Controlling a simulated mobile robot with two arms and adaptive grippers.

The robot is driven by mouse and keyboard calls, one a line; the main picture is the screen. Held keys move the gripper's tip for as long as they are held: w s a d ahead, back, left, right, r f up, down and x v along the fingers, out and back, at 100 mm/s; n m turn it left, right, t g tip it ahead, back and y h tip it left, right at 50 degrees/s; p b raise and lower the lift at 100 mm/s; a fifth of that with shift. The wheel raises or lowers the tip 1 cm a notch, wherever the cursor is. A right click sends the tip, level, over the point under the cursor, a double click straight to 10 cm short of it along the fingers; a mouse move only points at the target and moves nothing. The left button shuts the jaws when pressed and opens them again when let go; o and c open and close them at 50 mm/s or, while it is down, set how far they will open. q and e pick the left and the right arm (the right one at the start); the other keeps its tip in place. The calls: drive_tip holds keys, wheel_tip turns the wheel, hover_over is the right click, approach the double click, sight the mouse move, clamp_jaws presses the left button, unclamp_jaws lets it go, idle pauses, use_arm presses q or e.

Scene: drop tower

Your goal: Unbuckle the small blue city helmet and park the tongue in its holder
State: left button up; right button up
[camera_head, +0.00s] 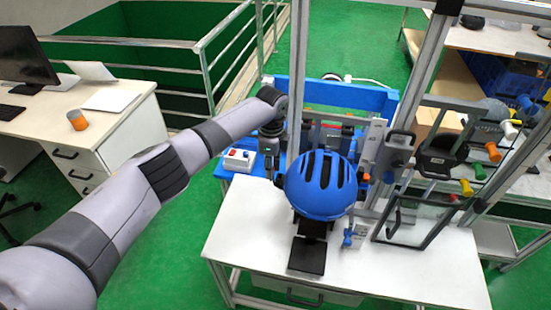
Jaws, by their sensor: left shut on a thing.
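The small blue city helmet (318,183) with dark vent slots sits on a black support on the white table. It is upright and hides whatever is behind and beneath it. The buckle, the tongue and the tongue's holder cannot be made out. My left arm comes in from the left, and its wrist bends down beyond the helmet's upper left side. My left gripper (277,172) is small and dark there, at the helmet's left edge. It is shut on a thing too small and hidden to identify. My right gripper is not in view.
The drop tower's metal posts (298,80) rise just behind the helmet. A clear framed guard (415,222) stands to its right, with a blue-handled part (348,237) nearer. A white box with a red button (239,158) is at left. The white table's front right (400,275) is clear.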

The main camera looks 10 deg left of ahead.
use_arm(q)
drive_tip(key=shift+s+a+f+p, duration=0.65)
drive_tip(key=shift+s+f, duration=2.55)
drive_tip(key=shift+s, duration=2.25)
drive_tip(key=shift+s+d+f, duration=0.8)
drive_tip(key=shift+s+d, duration=0.35)
drive_tip(key=shift+d, duration=1.95)
drive_tip(key=shift+s+d+f, duration=0.75)
drive_tip(key=shift+s+d, duration=0.4)
drive_tip(key=shift+d, duration=1.95)
drive_tip(key=w+d+b, duration=0.2)
drive_tip(key=d+b, duration=0.8)
drive_tip(key=w+d+r+b, duration=0.1)
drive_tip(key=w+d+b, duration=0.2)
drive_tip(key=d+b, duration=0.7)
drive_tip(key=shift+d+b, duration=0.35)
drive_tip(key=shift+b, duration=0.1)
